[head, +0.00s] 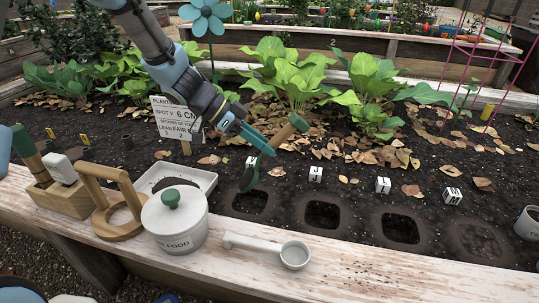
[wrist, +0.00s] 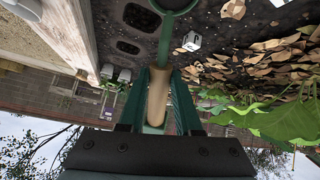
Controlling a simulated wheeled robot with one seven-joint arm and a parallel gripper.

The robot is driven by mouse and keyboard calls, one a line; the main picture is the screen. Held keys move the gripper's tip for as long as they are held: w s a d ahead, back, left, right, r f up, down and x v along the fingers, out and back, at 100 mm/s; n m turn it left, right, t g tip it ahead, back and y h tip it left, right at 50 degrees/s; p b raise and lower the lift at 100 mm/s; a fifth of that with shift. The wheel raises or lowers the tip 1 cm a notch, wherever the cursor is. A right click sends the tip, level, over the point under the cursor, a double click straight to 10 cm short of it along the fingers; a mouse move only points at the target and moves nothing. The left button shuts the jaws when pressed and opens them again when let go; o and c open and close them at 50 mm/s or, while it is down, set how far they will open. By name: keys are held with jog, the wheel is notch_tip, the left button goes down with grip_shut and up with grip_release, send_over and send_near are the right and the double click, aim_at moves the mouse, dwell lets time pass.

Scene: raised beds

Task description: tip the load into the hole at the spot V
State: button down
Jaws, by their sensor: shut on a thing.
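My gripper (head: 270,146) is shut on the wooden handle of a green trowel (head: 289,131). The handle also shows between the fingers in the wrist view (wrist: 157,97). The trowel slants, its green scoop (head: 248,179) low and just above the leftmost hole (head: 250,202). I cannot tell what load lies in the scoop. More square holes lie to the right, a middle one (head: 322,214) and another (head: 401,228). White letter cubes stand behind the holes; the leftmost cube (head: 251,162) is partly hidden by the trowel, and I cannot read a V on any.
A sign (head: 175,120) naming spot V stands behind my arm. Leafy plants (head: 285,75) stand behind. A pot (head: 528,223) is at far right.

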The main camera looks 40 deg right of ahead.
jog(key=shift+w+a+f+g+h+b, duration=0.15)
jog(key=shift+w+a+g+h+b, duration=0.2)
jog(key=shift+b, duration=0.55)
jog(key=a+h+b, duration=0.1)
jog(key=b, duration=0.2)
jog(key=w+a+g+h+b, duration=0.1)
jog(key=b, duration=0.3)
jog(key=shift+w+a+h+b, duration=0.1)
jog(key=shift+a+h+b, duration=0.15)
jog(key=shift+b, duration=0.05)
jog(key=shift+w+a+r+m+g+h+b, duration=0.3)
jog(key=shift+a+g+b, duration=0.15)
jog(key=shift+b, duration=0.65)
jog(key=shift+a+r+h+b, duration=0.2)
jog(key=shift+h+b, duration=0.1)
jog(key=shift+b, duration=0.05)
jog(key=shift+r, duration=0.1)
